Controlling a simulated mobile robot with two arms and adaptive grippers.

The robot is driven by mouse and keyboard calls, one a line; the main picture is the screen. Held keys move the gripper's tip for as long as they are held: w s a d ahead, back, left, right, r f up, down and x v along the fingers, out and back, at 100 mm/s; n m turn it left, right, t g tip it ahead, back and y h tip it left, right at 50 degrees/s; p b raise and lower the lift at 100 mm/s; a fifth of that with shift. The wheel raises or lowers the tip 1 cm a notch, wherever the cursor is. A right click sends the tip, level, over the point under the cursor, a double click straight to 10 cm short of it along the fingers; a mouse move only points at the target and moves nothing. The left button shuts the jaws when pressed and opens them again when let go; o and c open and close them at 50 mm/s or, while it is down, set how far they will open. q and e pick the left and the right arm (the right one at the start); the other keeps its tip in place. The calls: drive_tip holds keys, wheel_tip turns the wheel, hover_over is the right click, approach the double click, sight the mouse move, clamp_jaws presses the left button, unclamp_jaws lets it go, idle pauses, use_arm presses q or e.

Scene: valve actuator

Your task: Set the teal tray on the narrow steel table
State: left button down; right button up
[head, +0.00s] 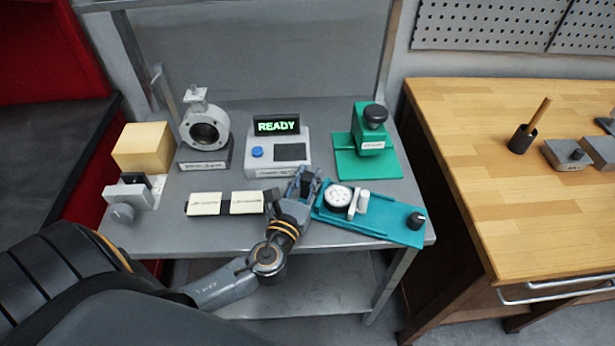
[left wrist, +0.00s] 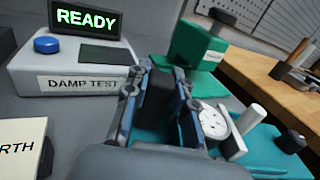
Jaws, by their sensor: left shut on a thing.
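The teal tray (head: 388,227) is at the front right of the narrow steel table (head: 225,232), its right end near the table's edge. It carries a round white dial gauge (head: 339,196), a light post and a black knob. My left gripper (head: 308,182) is at the tray's left end, shut on it; the left wrist view shows the fingers (left wrist: 163,90) around a dark upright part there, with the tray (left wrist: 258,150) beyond. I cannot tell whether the tray touches the table top. My right gripper is not in view.
Behind the tray stand a green fixture (head: 368,150) and a tester (head: 278,150) reading READY. Two cream label cards (head: 205,204) lie left of the gripper. A valve body (head: 205,130) and a yellow block (head: 143,147) stand farther left. A wooden bench (head: 480,150) is at the right.

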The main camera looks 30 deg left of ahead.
use_arm(q)
drive_tip(key=shift+f, duration=0.3)
drive_tip(key=c, duration=1)
unclamp_jaws()
drive_tip(key=shift+c, duration=0.2)
drive_tip(key=shift+s+f, duration=0.1)
drive_tip(key=shift+f, duration=0.05)
drive_tip(key=s, duration=0.4)
drive_tip(key=s+d, duration=0.1)
drive_tip(key=s, duration=0.2)
drive_tip(key=s+d, duration=0.1)
drive_tip(key=s, duration=0.3)
drive_tip(key=shift+s+d, duration=0.2)
drive_tip(key=shift+s, duration=0.15)
